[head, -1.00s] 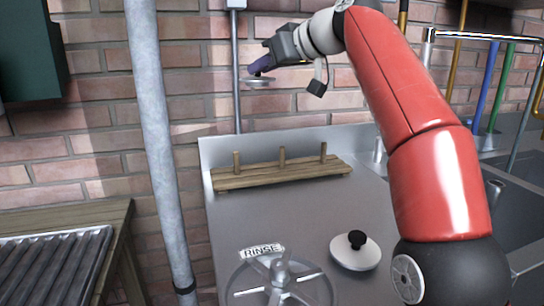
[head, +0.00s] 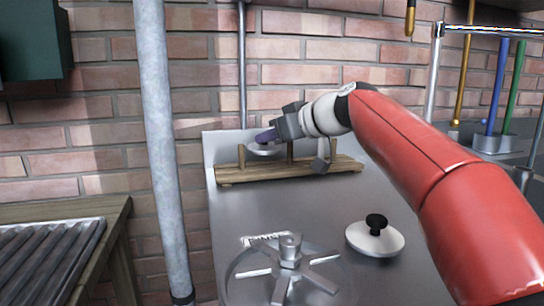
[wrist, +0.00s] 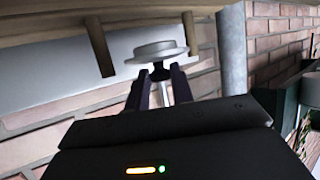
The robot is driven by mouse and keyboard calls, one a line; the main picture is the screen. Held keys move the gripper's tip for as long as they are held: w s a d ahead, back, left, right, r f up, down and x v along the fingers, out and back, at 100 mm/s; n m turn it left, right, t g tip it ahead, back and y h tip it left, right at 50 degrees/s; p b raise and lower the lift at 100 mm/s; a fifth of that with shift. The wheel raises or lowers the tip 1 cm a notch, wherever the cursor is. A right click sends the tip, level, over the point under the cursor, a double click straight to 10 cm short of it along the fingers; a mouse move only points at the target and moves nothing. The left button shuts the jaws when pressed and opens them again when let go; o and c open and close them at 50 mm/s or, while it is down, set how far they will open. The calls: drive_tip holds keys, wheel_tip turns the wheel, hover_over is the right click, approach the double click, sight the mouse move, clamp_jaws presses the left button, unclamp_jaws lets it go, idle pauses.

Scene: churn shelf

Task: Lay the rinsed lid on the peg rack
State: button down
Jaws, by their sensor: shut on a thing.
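My gripper (head: 266,136) is shut on the dark knob of a pale round lid (head: 262,150). The lid is at the wooden peg rack (head: 230,176), between its left and middle pegs. It looks roughly level; I cannot tell whether it touches the rack. In the wrist view the lid (wrist: 150,49) is beyond my fingertips (wrist: 160,75), with a rack peg (wrist: 100,46) on one side and another peg (wrist: 190,38) on the other. The rack stands along the back of the metal counter.
A second white lid (head: 378,240) with a black knob lies on the counter (head: 330,215) at the right. A spoked hand wheel (head: 289,262) is at the front, by a partly hidden label. A grey pipe (head: 160,150) rises at the left. Coloured tubes stand at the back right.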

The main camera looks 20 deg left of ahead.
sight(278, 148)
drive_tip(key=shift+f+b, duration=0.3)
drive_tip(key=shift+f, duration=1.2)
drive_tip(key=shift+f, duration=0.2)
drive_tip(key=c, duration=1.5)
unclamp_jaws()
drive_tip(key=shift+r, duration=0.25)
drive_tip(key=v, duration=1.2)
drive_tip(key=shift+b, duration=0.45)
